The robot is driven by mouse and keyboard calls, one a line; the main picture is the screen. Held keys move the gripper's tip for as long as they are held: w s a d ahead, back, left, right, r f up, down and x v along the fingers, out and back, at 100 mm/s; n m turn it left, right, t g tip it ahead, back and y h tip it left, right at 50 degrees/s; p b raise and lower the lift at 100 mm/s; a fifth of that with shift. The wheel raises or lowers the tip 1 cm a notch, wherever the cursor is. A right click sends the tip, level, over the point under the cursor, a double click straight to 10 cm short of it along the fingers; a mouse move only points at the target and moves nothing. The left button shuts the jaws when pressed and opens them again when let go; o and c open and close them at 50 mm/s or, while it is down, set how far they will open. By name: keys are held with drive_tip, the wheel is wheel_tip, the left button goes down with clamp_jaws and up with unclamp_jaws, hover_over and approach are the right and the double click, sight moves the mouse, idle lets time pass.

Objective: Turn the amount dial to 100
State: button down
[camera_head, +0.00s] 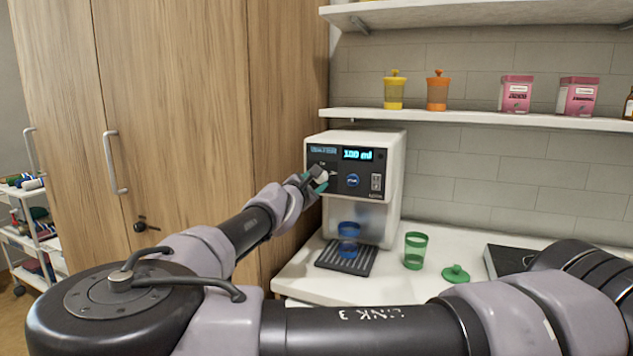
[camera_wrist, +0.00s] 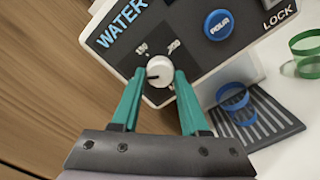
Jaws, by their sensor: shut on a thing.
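The white water dispenser (camera_head: 396,170) stands on the counter, and its lit display (camera_head: 357,154) reads 100 ml. In the head view my gripper (camera_head: 318,181) reaches the left part of the panel and hides most of the dial.
A blue pour button (camera_wrist: 219,25) sits beside the dial. A blue cup (camera_head: 348,231) stands on the drip tray (camera_head: 333,262). A green cup (camera_head: 415,251) and a green lid (camera_head: 455,274) are on the counter to the right. A wooden cabinet (camera_head: 190,120) rises close on the left.

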drive_tip(key=shift+f+n, duration=0.1)
drive_tip(key=shift+n, duration=1)
drive_tip(key=shift+c, duration=2.1)
unclamp_jaws()
drive_tip(key=v, duration=1.1)
